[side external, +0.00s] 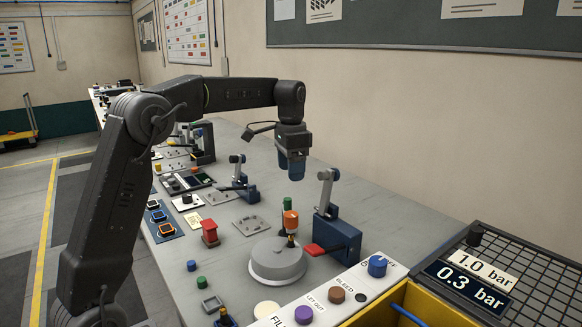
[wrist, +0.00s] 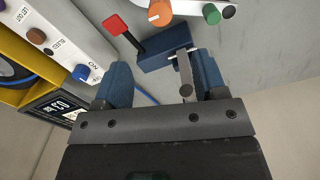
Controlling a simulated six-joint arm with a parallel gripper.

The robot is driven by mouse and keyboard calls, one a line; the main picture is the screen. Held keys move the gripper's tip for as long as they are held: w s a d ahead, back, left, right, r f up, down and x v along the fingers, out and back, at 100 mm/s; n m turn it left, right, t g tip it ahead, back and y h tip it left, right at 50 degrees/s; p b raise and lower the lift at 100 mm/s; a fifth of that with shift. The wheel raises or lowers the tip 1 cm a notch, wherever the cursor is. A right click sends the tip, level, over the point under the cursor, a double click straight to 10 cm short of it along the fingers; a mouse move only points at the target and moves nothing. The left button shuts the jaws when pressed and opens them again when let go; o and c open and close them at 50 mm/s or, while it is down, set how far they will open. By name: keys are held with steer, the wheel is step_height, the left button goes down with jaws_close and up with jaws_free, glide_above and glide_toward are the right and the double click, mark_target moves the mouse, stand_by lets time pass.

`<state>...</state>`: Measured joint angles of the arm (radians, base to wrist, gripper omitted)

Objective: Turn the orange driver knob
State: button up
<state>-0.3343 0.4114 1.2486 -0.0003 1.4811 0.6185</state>
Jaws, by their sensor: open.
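The orange driver knob (side external: 290,220) stands upright beside the round grey disc (side external: 277,262), with a brass-coloured part below it. In the wrist view the orange knob (wrist: 159,13) is at the top edge, beyond my fingertips. A green knob (side external: 296,203) stands close behind it; it also shows in the wrist view (wrist: 211,14). My gripper (side external: 291,170) hangs well above the bench, with its blue fingers pointing down. In the wrist view the fingers (wrist: 162,60) are apart, with nothing held between them.
A blue clamp (side external: 338,238) with a raised grey lever and red handle stands right of the knob; it appears below my fingers in the wrist view (wrist: 165,56). A white control panel (side external: 335,296) and wire-mesh surface (side external: 530,270) lie front right. A red block (side external: 209,234) stands left.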

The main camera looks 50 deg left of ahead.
mark_target(291, 214)
step_height(291, 214, down, 14)
steer(key=n, duration=1.3)
steer(key=shift+r, duration=0.1)
steer(key=c, duration=0.9)
